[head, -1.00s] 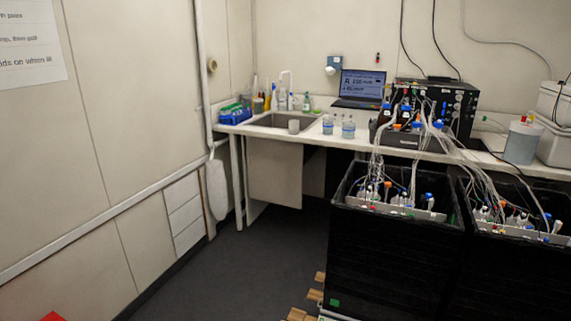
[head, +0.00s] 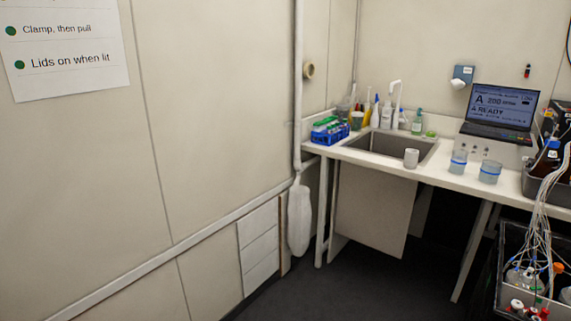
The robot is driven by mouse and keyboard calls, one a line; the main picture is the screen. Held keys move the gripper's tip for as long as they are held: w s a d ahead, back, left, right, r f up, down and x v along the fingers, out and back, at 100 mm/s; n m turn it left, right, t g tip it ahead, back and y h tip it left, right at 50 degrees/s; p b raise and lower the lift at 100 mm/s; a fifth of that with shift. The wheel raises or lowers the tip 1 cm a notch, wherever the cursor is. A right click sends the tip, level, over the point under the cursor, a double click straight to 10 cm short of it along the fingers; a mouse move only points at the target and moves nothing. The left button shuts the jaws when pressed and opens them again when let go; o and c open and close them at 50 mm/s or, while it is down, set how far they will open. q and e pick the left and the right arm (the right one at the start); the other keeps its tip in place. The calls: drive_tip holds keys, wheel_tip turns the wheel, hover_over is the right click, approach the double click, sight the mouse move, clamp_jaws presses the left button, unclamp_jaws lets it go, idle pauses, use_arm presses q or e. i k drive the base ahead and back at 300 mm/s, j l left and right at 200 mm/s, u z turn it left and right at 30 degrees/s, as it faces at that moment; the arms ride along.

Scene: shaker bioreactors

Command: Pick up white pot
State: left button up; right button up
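A small white pot (head: 411,158) stands upright on the front edge of the counter, just in front of the sink (head: 392,145) in the head view. It looks like a plain pale cylinder, and its inside is too small to make out. Neither of my grippers shows in this view.
Two clear beakers with blue bands (head: 458,162) (head: 489,172) stand right of the pot. A blue rack (head: 330,131) and several bottles are left of and behind the sink. A laptop (head: 502,108) is behind. A dark crate with tubing (head: 515,240) stands at lower right. Floor (head: 375,285) before the counter is clear.

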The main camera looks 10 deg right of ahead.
sight(412, 155)
drive_tip(key=i+z, duration=0.2)
drive_tip(key=i, duration=0.35)
drive_tip(key=i+z, duration=0.2)
drive_tip(key=i, duration=0.35)
drive_tip(key=i+j+z, duration=0.2)
drive_tip(key=i, duration=0.35)
drive_tip(key=i+j+z, duration=0.2)
drive_tip(key=i, duration=0.3)
